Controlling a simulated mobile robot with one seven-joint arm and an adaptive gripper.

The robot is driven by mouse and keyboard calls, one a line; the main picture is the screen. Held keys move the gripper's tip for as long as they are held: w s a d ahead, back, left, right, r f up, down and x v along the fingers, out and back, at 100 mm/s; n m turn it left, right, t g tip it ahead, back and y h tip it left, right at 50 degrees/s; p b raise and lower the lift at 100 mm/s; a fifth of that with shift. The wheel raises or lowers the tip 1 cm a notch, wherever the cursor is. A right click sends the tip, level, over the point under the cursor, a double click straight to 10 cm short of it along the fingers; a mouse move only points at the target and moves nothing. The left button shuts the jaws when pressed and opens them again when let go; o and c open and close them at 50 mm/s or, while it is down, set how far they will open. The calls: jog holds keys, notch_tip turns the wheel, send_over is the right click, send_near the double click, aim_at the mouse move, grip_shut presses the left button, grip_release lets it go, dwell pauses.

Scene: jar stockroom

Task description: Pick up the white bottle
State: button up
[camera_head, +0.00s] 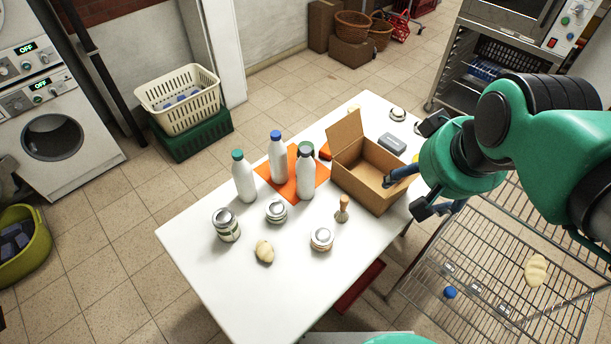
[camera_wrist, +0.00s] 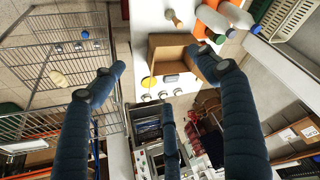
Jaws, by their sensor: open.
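Three white bottles stand upright on the white table (camera_head: 205,288). One has a green cap (camera_head: 243,178), one a blue cap (camera_head: 278,158) and one a dark cap (camera_head: 306,176). The blue-capped and dark-capped ones are at an orange mat (camera_head: 268,176); the green-capped one is left of it. My gripper (camera_head: 407,196) is open and empty at the table's right side, by the open cardboard box (camera_head: 361,185), which lies between it and the bottles. In the wrist view, my gripper's fingers (camera_wrist: 152,72) are spread wide, with bottles partly showing at upper right.
A grey container (camera_head: 392,144) is behind the box. A wire rack (camera_head: 480,262) stands right of the table. The table's front left is clear.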

jog(key=w+a+g+p, duration=0.15)
jog(key=w+a, duration=0.25)
jog(key=w, duration=0.6)
jog(key=n+g+p, duration=0.2)
jog(key=g+p, duration=0.2)
jog(key=p, duration=0.2)
send_over(306, 161)
jog(key=w, duration=0.2)
notch_tip(306, 161, down, 20)
jog(key=shift+s+d+f, duration=0.15)
jog(key=shift+f, duration=0.35)
jog(key=shift+f+b, duration=1)
jog(key=shift+f, duration=3.25)
